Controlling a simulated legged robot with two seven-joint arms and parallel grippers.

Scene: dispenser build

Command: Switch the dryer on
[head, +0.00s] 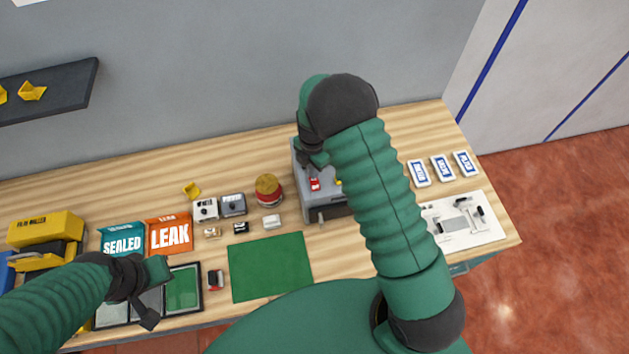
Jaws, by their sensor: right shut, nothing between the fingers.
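A grey box-shaped machine (334,197), which I take to be the dryer, stands at the back of the wooden bench. A small red switch (315,184) is on its top left. My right arm crosses in front and hides the machine's right and rear parts. My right gripper (314,158) is shut and empty, just above and behind the red switch. I cannot tell whether it touches the machine. The switch's position is too small to read. My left gripper (155,293) is open and empty over the dark-framed trays at the front left.
A green mat (271,266) lies in front of the machine. A red-and-gold round container (269,190) stands close to its left. An orange LEAK bin (170,234) and a teal SEALED bin (122,240) are at left. A white board (471,221) with tools lies at right.

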